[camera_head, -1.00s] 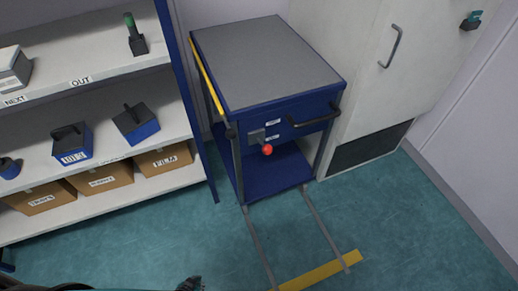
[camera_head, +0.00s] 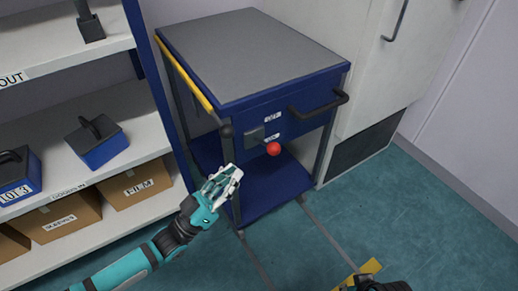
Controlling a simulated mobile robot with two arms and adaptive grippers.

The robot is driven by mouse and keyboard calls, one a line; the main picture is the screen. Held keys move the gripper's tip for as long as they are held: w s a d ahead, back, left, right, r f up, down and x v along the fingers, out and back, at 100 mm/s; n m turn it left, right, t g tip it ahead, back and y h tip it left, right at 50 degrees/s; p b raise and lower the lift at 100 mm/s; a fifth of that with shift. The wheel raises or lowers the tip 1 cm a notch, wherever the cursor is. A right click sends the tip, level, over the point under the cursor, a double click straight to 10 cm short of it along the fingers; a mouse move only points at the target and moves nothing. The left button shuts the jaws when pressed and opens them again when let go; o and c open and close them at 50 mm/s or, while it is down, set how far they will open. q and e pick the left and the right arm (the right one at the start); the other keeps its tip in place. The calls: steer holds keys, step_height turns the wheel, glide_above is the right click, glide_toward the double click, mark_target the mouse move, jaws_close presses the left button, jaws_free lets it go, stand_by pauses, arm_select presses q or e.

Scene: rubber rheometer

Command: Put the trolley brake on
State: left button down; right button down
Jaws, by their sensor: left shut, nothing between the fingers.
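The blue trolley (camera_head: 300,122) with a grey top stands against the wall. A small lever with a red ball knob (camera_head: 273,149) sticks out from a grey plate (camera_head: 255,136) on its front, beside small white labels. A black handle (camera_head: 320,106) is to the right of it. My left gripper (camera_head: 231,174) is shut and empty, below and left of the red knob, in front of the trolley's left front leg. It appears apart from the knob. A dark part of what looks like my right arm (camera_head: 378,285) shows at the bottom edge; its fingers are not visible.
A shelf unit (camera_head: 110,135) with weights and labelled boxes (camera_head: 140,186) stands close on the left. A white cabinet (camera_head: 375,70) stands right of the trolley. Floor at right is clear.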

mark_target(263, 144)
arm_select(q)
steer(key=shift+d+r, duration=0.1)
steer(key=shift+r, duration=0.1)
arm_select(e)
steer(key=shift+r, duration=0.15)
arm_select(q)
steer(key=x, duration=1)
steer(key=shift+s, duration=0.1)
arm_select(e)
steer(key=shift+r, duration=0.15)
arm_select(q)
steer(key=shift+f, duration=0.1)
